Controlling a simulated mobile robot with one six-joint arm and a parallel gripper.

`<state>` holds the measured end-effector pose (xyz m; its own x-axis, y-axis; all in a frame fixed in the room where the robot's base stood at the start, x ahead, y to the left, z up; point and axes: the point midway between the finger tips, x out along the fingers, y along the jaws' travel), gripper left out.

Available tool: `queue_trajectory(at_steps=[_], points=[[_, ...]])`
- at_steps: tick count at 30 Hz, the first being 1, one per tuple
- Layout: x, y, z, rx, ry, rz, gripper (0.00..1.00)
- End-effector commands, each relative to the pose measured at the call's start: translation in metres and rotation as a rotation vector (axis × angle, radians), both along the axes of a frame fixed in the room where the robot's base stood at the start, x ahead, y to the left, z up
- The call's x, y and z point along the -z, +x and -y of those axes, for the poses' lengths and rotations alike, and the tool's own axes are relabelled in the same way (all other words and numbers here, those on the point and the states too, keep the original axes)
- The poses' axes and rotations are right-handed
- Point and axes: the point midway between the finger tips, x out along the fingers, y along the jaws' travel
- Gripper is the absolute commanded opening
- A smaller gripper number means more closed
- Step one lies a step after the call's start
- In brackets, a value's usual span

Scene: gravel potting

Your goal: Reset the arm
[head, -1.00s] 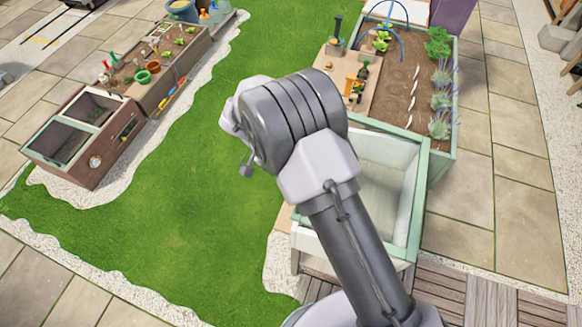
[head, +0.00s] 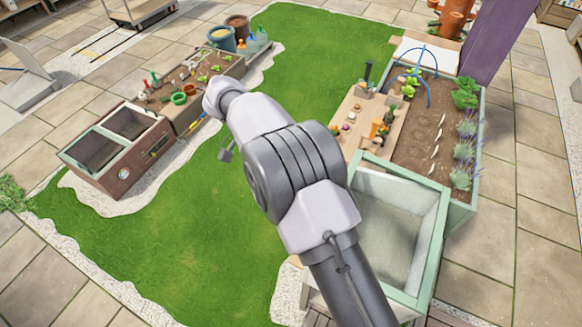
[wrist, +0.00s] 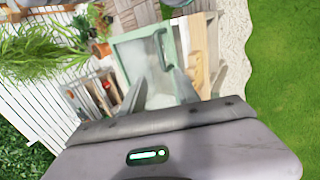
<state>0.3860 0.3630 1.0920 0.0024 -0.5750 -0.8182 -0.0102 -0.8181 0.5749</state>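My arm (head: 290,170) reaches up and left across the head view, over the lawn. My gripper's fingers are not visible there. In the wrist view my gripper (wrist: 157,78) has its two grey fingers apart with nothing seen between them. Beyond the fingers is a mint-green framed box with a pale interior; its rim (wrist: 122,38) shows in the wrist view. The same box (head: 436,240) stands right of my arm in the head view, partly hidden by it.
A raised soil bed (head: 430,140) with plants and a wooden work shelf (head: 357,115) lie beyond the box. A wooden crate (wrist: 95,92) and potted plant (wrist: 101,48) show in the wrist view.

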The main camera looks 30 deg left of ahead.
Motion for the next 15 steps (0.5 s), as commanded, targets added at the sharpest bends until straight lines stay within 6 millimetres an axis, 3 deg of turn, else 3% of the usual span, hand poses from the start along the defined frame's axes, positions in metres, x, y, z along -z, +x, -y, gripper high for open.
queue_trajectory(at_steps=[5,8,11,12,15], points=[[-0.003,0.003,0.003,0.003,0.009,-0.003,0.38],[-0.025,0.018,0.030,0.022,0.082,-0.020,0.38],[-0.064,0.032,0.090,0.055,0.236,-0.033,0.38],[-0.078,0.031,0.118,0.070,0.308,-0.025,0.38],[-0.104,0.010,0.188,0.103,0.486,0.033,0.38]])
